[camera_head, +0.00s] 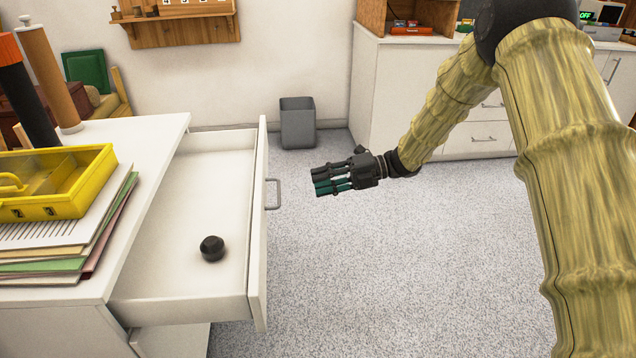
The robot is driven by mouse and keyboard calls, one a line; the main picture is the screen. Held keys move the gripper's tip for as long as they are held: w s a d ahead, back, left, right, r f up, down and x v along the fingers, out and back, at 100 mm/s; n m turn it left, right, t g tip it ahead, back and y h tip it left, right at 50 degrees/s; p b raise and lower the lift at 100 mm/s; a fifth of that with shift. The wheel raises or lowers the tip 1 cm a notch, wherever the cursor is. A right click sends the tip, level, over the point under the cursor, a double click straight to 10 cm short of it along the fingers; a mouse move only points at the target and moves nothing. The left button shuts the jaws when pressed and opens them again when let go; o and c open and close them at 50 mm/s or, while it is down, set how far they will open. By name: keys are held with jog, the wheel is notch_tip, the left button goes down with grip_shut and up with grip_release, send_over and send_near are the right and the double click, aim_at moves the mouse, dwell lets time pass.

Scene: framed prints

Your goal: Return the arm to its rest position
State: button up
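My arm comes in from the right side of the head view and bends at an elbow near the top right. My gripper (325,181) is at its end, dark with teal parts, pointing left. It hangs in open air over the grey floor, to the right of the open drawer's handle and apart from it. Nothing is seen held in it. The fingers show small and from the side, so I cannot tell how far apart they are.
A white drawer (190,200) stands pulled out, with a small black knob-like object (212,248) inside. The desk holds a yellow tray (95,185) and stacked papers. A grey bin (297,123) and white cabinets (400,100) stand behind. The speckled floor (400,280) is clear.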

notch_tip(320, 180, down, 12)
jog(key=s+m+t, duration=0.3)
jog(key=m+t, duration=0.3)
jog(key=m, duration=0.5)
jog(key=s+d+f+m+t+h, duration=0.1)
jog(key=s+d+f+m+h, duration=0.35)
jog(key=s+f+m, duration=0.45)
jog(key=s+d+f+m+t+h, duration=0.1)
jog(key=s+d+f+m+h, duration=0.35)
jog(key=f, duration=0.65)
jog(key=s+d+f+m+g+h, duration=0.2)
jog(key=s+d+m, duration=0.15)
jog(key=s, duration=0.75)
jog(key=s+d+f+m+g+h, duration=0.25)
jog(key=s+m, duration=0.25)
jog(key=s, duration=0.6)
jog(key=s+d+f+m+g+h, duration=0.2)
jog(key=s+d+m, duration=0.2)
jog(key=s, duration=0.6)
notch_tip(320, 180, up, 36)
jog(key=p, duration=3.6)
jog(key=shift+f, duration=0.15)
jog(key=shift+s+a, duration=0.1)
jog(key=shift+s, duration=0.05)
